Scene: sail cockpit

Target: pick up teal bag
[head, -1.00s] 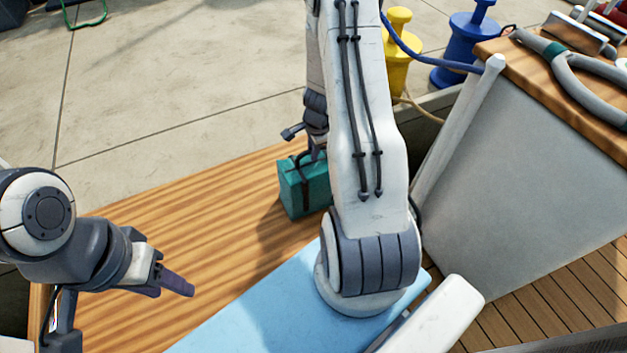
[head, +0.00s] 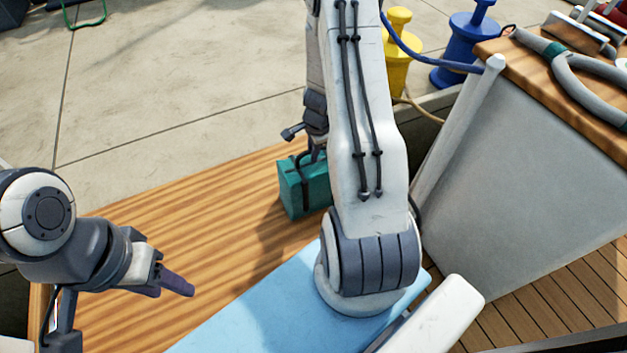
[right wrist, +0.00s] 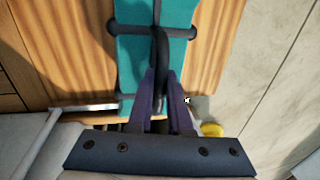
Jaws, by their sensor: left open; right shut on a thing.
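The teal bag (head: 300,189) is a boxy bag with dark straps, near the far right end of the wooden bench, partly hidden by my right arm. In the right wrist view the teal bag (right wrist: 134,55) lies just beyond my right gripper (right wrist: 160,85), whose purple fingers are shut on its dark handle (right wrist: 161,52). In the head view my right gripper (head: 318,153) is at the bag's top, its fingertips mostly hidden. I cannot tell whether the bag is clear of the wood. My left gripper (head: 176,282) is open and empty above the bench's left part.
The wooden bench (head: 190,205) is clear between the left gripper and the bag. A light blue cushion (head: 262,315) lies in front. Yellow (head: 396,75) and blue (head: 463,50) bollards stand behind my right arm.

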